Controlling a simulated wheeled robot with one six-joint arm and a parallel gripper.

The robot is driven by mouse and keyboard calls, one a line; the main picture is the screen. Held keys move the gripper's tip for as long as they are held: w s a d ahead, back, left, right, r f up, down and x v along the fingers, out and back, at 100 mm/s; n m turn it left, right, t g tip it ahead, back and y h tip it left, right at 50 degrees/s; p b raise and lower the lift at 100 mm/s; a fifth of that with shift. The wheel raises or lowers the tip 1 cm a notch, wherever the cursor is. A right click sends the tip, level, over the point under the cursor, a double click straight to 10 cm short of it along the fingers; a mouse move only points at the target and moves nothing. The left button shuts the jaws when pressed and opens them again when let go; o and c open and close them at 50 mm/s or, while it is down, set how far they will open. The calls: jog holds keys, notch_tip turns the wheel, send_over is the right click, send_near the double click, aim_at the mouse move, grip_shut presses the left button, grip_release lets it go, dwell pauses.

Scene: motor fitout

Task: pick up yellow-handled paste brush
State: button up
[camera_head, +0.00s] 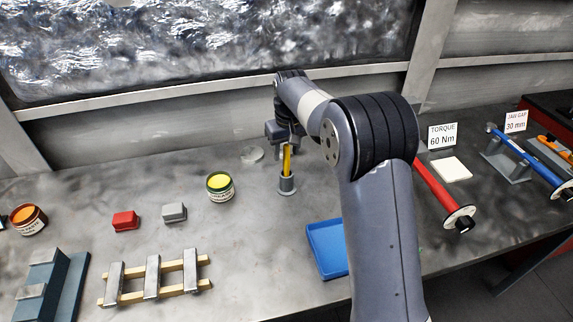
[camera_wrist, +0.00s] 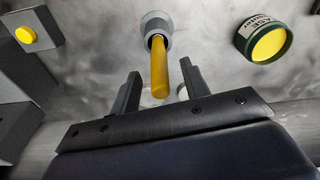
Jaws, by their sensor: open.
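The yellow-handled paste brush (camera_head: 287,160) stands in a small grey cup-like holder (camera_head: 287,184) on the bench, its yellow handle pointing up. In the wrist view the yellow handle (camera_wrist: 159,68) rises out of the grey holder (camera_wrist: 156,26), and its end lies between my two fingers. My gripper (camera_wrist: 158,82) is open, with a finger on each side of the handle and a gap showing on both sides. In the head view my gripper (camera_head: 281,138) is at the top of the handle, partly hidden by my wrist. The brush head is hidden inside the holder.
A blue tray (camera_head: 326,246) is in front, partly behind my arm. Red (camera_head: 125,221) and grey (camera_head: 174,212) blocks sit further left.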

jog(key=shift+f, duration=0.5)
grip_shut()
